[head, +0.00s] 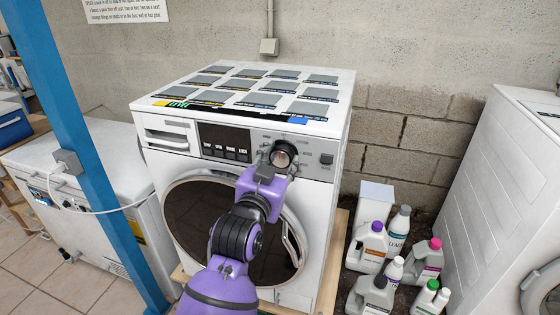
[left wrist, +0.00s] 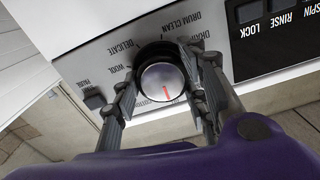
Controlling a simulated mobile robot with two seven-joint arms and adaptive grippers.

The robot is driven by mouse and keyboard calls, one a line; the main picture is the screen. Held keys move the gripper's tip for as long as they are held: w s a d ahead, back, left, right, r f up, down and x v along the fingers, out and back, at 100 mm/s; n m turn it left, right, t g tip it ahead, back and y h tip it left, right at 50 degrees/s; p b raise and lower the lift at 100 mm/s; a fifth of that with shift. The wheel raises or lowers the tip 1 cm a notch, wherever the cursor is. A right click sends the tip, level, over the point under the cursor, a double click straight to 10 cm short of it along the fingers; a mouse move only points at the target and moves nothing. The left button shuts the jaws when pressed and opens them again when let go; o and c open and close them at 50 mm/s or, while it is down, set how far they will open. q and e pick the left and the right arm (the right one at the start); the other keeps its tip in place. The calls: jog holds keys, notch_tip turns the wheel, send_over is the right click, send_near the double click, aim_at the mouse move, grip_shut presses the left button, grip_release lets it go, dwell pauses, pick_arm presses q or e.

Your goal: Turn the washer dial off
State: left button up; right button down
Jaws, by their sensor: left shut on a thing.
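The white washer (head: 240,140) stands against the wall, with its control panel facing me. Its round dial (head: 284,150) sits right of the black display; the left wrist view shows the dial (left wrist: 160,80) with a silver face and a short red mark toward the lower edge of the picture. Printed labels such as DELICATE, WOOL and DRUM CLEAN ring it, upside down there. My purple left arm reaches up in front of the door. My left gripper (head: 272,165) is shut on the dial, with one finger on each side. My right gripper is not in view.
Several detergent bottles (head: 376,245) stand on the floor right of the washer. A blue post (head: 85,150) rises at the left, in front of another white machine (head: 105,165). A further white appliance (head: 480,180) stands at the right. Flat grey-and-white panels cover the washer's top.

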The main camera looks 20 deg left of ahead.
pick_arm(q)
jog(key=shift+f, duration=0.4)
jog(key=o, duration=1.1)
jog(key=shift+d, duration=0.1)
jog(key=shift+r, duration=0.2)
jog(key=shift+r, duration=0.1)
jog(key=s, duration=1.2)
jog(key=shift+a, duration=0.2)
